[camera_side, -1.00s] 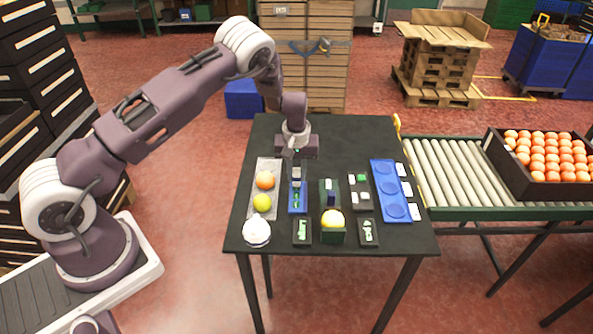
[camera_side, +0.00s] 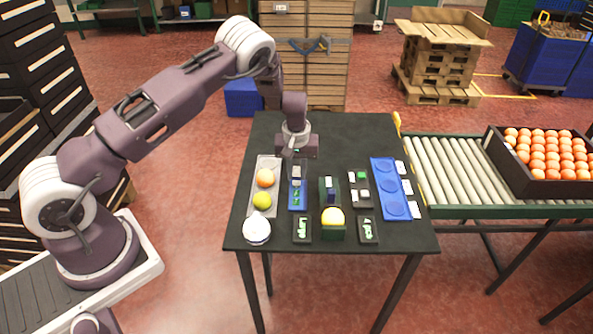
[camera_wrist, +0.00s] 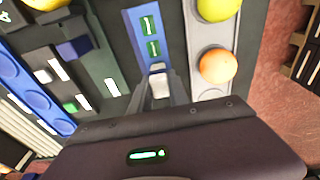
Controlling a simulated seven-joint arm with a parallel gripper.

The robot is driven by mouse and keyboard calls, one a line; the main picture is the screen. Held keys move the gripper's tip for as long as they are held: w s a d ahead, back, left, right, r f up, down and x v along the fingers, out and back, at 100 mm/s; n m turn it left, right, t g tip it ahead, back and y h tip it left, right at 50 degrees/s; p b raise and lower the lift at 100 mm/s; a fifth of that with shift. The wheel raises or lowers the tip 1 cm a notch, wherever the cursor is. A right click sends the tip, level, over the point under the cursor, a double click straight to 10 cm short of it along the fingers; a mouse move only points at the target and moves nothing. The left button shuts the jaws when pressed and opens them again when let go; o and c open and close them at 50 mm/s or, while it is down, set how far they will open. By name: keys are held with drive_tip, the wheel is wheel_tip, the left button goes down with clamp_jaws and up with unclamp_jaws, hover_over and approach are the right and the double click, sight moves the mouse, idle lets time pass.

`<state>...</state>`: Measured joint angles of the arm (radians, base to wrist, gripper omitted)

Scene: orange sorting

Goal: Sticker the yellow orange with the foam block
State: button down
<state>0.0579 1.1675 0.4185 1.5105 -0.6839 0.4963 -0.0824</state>
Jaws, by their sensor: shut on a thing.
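A bright yellow orange (camera_side: 332,217) sits in a dark green holder (camera_side: 333,236) at the near side of the table. A yellow-green fruit (camera_side: 262,201) and an orange-coloured one (camera_side: 265,178) lie on a pale grey tray (camera_side: 273,210); both also show in the wrist view (camera_wrist: 217,7) (camera_wrist: 217,66). My gripper (camera_side: 296,165) points down over the far end of a blue strip (camera_side: 291,205) bearing green stickers. In the wrist view, my gripper (camera_wrist: 158,97) is shut on a small pale grey block (camera_wrist: 160,87), seemingly the foam block. Contact with the strip cannot be told.
A blue tray with round recesses (camera_side: 390,190) is at the right. A white round object (camera_side: 256,229) and two dark sticker plates (camera_side: 302,230) (camera_side: 368,231) are near the front edge. The table's far part is clear.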

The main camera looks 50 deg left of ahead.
drive_tip(key=shift+f, duration=0.3)
idle(0.8)
drive_tip(key=shift+r, duration=0.1)
drive_tip(key=shift+r, duration=3.45)
drive_tip(key=s+d+r, duration=0.2)
drive_tip(key=d+r, duration=0.1)
drive_tip(key=d, duration=0.5)
drive_tip(key=s+d+r, duration=0.1)
drive_tip(key=d+r, duration=0.1)
drive_tip(key=d, duration=0.7)
drive_tip(key=shift+s+f, duration=0.15)
drive_tip(key=shift+f, duration=2.8)
drive_tip(key=shift+f, duration=0.55)
